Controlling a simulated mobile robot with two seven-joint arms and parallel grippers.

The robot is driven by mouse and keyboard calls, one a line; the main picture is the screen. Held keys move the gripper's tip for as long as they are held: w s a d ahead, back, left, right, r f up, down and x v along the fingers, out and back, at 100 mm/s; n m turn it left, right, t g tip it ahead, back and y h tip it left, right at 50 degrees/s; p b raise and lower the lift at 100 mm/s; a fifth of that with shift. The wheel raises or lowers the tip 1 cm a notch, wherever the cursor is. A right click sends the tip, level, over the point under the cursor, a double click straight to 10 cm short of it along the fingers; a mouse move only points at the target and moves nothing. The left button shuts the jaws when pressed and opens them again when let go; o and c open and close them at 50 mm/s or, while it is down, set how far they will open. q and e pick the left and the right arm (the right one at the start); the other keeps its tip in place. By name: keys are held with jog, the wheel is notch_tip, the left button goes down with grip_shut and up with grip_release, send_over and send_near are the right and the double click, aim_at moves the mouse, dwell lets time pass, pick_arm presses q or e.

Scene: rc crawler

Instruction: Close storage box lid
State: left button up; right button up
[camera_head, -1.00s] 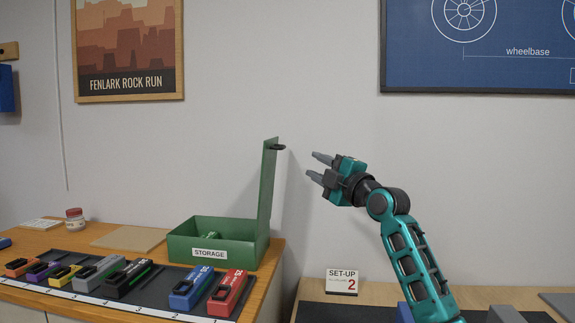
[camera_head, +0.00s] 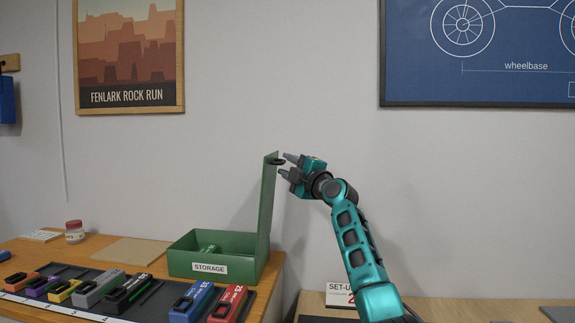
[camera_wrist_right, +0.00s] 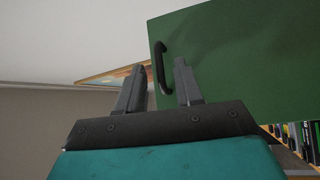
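The green storage box (camera_head: 210,268) stands on the wooden table at the left. Its lid (camera_head: 266,205) is open and stands nearly upright at the box's right side, with a black handle (camera_head: 276,161) near its top edge. My right gripper (camera_head: 286,165) is open, its fingers pointing left at the handle. In the right wrist view, the green lid (camera_wrist_right: 230,60) fills the upper right, and the dark handle (camera_wrist_right: 158,62) shows between the two spread fingers of my gripper (camera_wrist_right: 160,66). Whether they touch it is unclear. My left gripper is out of view.
Several coloured battery packs, among them a blue one (camera_head: 191,301) and a red one (camera_head: 228,304), lie in front of the box. A small jar (camera_head: 74,232) and a brown board (camera_head: 130,251) are to the left. A set-up card (camera_head: 340,294) stands on the right table.

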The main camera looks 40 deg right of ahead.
jog(key=shift+w, duration=0.4)
grip_shut()
dwell(1.3)
